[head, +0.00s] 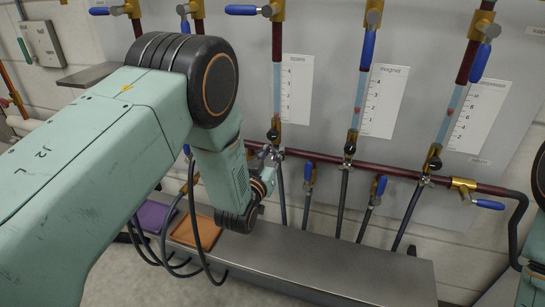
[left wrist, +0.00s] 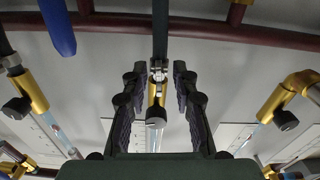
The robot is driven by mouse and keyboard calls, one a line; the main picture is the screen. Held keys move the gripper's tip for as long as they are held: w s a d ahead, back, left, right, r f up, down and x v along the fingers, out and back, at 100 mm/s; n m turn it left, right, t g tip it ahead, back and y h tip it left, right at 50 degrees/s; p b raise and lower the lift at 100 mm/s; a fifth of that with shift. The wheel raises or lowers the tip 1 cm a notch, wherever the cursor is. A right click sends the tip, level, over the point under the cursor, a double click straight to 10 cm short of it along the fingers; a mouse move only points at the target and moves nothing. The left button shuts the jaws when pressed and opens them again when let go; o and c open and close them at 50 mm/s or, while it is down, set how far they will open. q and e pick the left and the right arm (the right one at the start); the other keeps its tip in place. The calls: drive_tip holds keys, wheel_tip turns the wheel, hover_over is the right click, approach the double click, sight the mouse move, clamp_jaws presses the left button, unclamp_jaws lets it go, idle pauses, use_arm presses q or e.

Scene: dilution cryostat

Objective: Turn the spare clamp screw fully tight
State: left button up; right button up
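The spare flow tube (head: 277,90) is the leftmost labelled one, beside the "spare" scale card. At its lower end, the silver hose clamp (head: 280,154) with its screw is small and partly hidden by my left gripper (head: 268,160). In the left wrist view a silver clamp (left wrist: 158,70) sits where a dark hose meets a brass fitting (left wrist: 157,95). My left gripper (left wrist: 158,78) is open, with one black finger on each side of this clamp. Gaps show on both sides, so the fingers look apart from it. My right gripper is not in view.
A dark red pipe (head: 400,170) runs across behind the hoses. Blue-handled valves, one a blue handle (left wrist: 58,28), stand close by. The magnet tube (head: 360,90) and compressor tube (head: 452,105) are to the right. A metal shelf (head: 330,268) below holds orange (head: 196,232) and purple pads (head: 155,217).

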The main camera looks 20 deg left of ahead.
use_arm(q)
drive_tip(key=shift+w, duration=0.15)
clamp_jaws()
idle(0.4)
